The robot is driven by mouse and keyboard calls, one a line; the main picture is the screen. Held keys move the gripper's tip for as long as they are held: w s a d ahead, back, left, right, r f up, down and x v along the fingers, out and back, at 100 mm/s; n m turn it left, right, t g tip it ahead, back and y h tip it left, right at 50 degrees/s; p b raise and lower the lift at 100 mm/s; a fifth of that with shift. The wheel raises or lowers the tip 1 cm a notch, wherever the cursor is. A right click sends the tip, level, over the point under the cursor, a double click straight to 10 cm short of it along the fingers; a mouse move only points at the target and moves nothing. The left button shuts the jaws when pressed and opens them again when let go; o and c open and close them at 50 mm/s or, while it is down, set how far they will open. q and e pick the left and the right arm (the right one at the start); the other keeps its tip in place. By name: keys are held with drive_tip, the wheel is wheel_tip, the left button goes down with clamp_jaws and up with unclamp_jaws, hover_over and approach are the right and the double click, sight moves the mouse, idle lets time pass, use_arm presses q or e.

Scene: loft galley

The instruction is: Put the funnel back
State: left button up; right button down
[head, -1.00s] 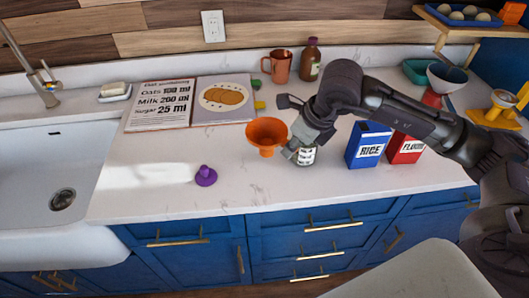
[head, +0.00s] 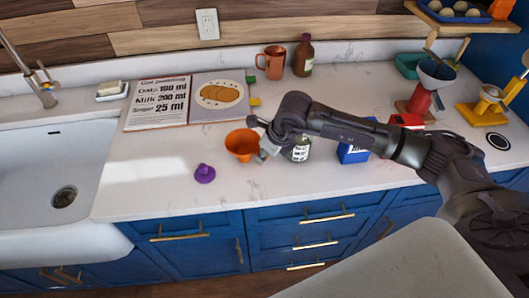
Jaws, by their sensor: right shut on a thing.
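The orange funnel (head: 242,143) is held at its right side by my right gripper (head: 263,149), with its wide mouth facing up. It appears to be just above the counter, left of a jar with a pale label (head: 299,151); the exact height is hard to tell. My right gripper is shut on the funnel, and its arm reaches in from the right over the jar and the blue rice box (head: 352,154). The funnel's lower part is partly hidden by its own rim and the gripper. My left gripper is not in view.
A purple stopper-like thing (head: 205,173) stands left of the funnel. An open book (head: 190,103), an orange mug (head: 272,63) and a brown bottle (head: 303,56) are behind. A black-and-white disc (head: 498,141) lies at right, near a yellow scale (head: 484,113). The left-front counter is clear.

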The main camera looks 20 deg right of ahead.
drive_tip(key=shift+f, duration=0.1)
drive_tip(key=c, duration=1.1)
unclamp_jaws()
drive_tip(key=shift+r, duration=0.2)
drive_tip(key=shift+d+r, duration=0.1)
drive_tip(key=shift+r, duration=0.1)
drive_tip(key=b+v, duration=0.4)
drive_tip(key=v, duration=0.7)
drive_tip(key=shift+s+r, duration=0.15)
drive_tip(key=shift+r, duration=0.1)
